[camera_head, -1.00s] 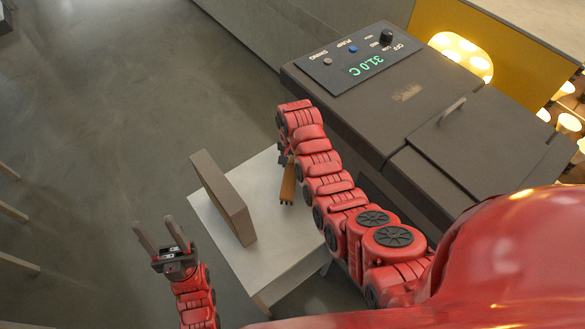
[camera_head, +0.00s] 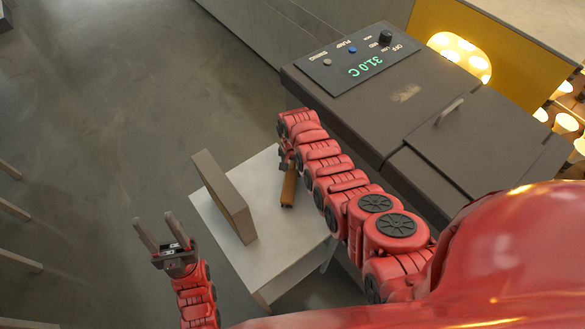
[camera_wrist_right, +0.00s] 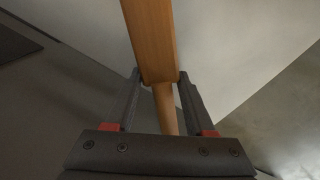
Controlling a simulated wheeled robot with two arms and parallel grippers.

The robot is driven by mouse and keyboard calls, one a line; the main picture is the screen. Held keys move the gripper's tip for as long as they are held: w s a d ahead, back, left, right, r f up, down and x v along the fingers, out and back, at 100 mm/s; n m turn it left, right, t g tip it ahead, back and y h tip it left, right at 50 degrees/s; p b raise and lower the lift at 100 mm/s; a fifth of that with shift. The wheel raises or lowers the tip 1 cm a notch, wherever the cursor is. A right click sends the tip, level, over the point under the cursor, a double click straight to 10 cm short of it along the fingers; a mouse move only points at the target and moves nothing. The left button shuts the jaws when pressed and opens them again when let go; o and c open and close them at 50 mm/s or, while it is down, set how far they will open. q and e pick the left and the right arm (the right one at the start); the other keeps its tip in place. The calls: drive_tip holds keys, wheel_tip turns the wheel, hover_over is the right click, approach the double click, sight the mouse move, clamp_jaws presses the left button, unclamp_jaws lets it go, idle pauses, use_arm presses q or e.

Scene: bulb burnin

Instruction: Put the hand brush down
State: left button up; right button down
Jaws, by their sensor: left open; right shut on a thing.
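The hand brush (camera_head: 289,187) shows in the head view as a brown wooden block below the end of my right arm, over the white table (camera_head: 262,265). In the right wrist view the wooden brush (camera_wrist_right: 150,40) runs up from between my fingers, and its narrow handle (camera_wrist_right: 166,108) passes between them. My right gripper (camera_wrist_right: 160,80) is shut on the handle. I cannot tell whether the brush touches the table. My left gripper (camera_head: 160,232) is open and empty, left of the table over the floor.
A brown upright panel or box (camera_head: 225,197) stands on the table left of the brush. A large dark machine (camera_head: 410,110) with a green 31.0 C display and a handled lid stands right of my right arm. The table's front part is clear.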

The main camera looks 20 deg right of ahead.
drive_tip(key=c, duration=0.7)
unclamp_jaws()
drive_tip(key=shift+f, duration=0.15)
drive_tip(key=o, duration=0.4)
drive_tip(key=shift+o, duration=0.2)
